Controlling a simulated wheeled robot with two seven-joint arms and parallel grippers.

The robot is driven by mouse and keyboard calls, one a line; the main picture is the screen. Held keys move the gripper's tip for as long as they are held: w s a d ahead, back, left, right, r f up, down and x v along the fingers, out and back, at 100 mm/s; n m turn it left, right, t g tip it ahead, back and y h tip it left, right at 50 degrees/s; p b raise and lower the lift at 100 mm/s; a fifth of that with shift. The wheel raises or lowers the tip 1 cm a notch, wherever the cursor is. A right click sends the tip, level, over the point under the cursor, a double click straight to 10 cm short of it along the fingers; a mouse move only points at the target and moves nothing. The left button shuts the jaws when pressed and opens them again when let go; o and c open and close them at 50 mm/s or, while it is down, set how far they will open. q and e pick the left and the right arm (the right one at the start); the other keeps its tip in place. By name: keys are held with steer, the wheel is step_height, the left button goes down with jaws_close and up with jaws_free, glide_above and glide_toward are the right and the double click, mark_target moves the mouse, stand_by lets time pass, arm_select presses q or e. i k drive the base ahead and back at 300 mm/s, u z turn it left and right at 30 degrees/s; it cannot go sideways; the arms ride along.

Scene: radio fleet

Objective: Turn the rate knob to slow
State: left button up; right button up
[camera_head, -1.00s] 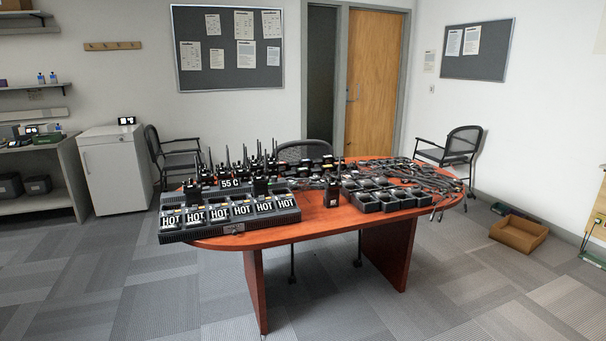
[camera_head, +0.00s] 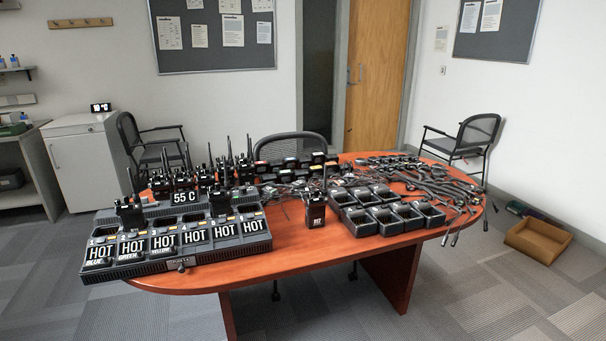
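A wide dark multi-bay charger (camera_head: 214,246) lies along the front left of the red-brown table. Its front bays carry several white "HOT" labels, some with colour words below them. A sign reading "55 C" (camera_head: 184,197) stands at its back. A small fitting (camera_head: 180,265), perhaps the rate knob, sits at the charger's front edge; its markings and setting are too small to read. Two radios stand in the charger, one at the left (camera_head: 130,214) and one near the right (camera_head: 221,204). Neither of my grippers is in view.
The table (camera_head: 285,262) also holds one standing radio (camera_head: 315,211), empty charger cups (camera_head: 379,222), several radios at the back and tangled cables (camera_head: 436,184). Chairs (camera_head: 470,139) stand behind it. Grey floor in front is clear. A cardboard box (camera_head: 537,241) lies at right.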

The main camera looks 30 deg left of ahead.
mark_target(241, 191)
steer(key=u, duration=0.25)
steer(key=i, duration=1.15)
steer(key=u, duration=0.8)
